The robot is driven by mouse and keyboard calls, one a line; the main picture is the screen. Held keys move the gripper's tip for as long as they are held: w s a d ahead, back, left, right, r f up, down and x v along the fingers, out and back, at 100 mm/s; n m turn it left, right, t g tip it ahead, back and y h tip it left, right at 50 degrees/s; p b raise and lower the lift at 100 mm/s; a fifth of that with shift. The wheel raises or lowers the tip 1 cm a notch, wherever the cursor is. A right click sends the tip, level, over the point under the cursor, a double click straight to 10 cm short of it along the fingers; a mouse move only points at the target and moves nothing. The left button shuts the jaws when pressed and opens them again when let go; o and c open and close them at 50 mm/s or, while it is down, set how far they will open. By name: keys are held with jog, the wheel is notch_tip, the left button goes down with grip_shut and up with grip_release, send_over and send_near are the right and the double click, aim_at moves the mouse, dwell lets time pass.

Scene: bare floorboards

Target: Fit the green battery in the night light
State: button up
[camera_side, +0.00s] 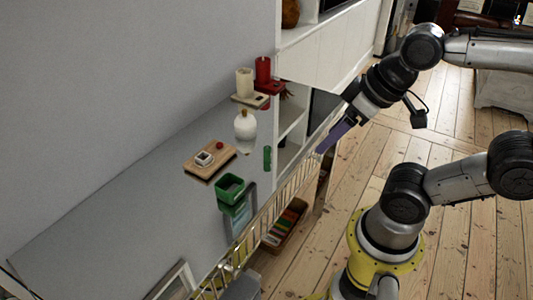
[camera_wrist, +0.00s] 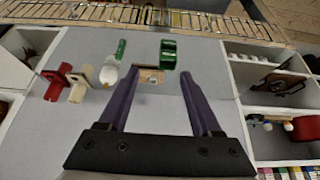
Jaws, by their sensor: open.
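A slim green piece (camera_side: 267,158), which looks like the green battery, is at the right edge of the grey top; it shows in the wrist view (camera_wrist: 121,48) too. A wooden board (camera_side: 192,173) carries a small white-rimmed square holder (camera_side: 204,159) and a red knob (camera_side: 219,146). A rounded white object (camera_side: 245,126) stands behind the board; it shows in the wrist view (camera_wrist: 109,73). I cannot tell which of these is the night light. My gripper (camera_side: 323,148) is open and empty, with purple fingers, in the air right of the top, apart from everything.
A green open box (camera_side: 229,187) stands near the front edge. A cream candle-like piece (camera_side: 244,83) and a red one (camera_side: 263,71) stand at the far end. White shelves (camera_side: 290,115) and a rail (camera_side: 285,195) border the top. Its left part is bare.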

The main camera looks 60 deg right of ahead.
dwell(0.6)
jog(key=w+r+m, duration=0.5)
jog(key=w+m, duration=0.1)
jog(key=m, duration=0.1)
jog(key=m+g, duration=0.6)
jog(key=m, duration=0.5)
send_over(268, 147)
notch_tip(268, 147, down, 23)
jog(key=shift+f, duration=3.3)
grip_shut()
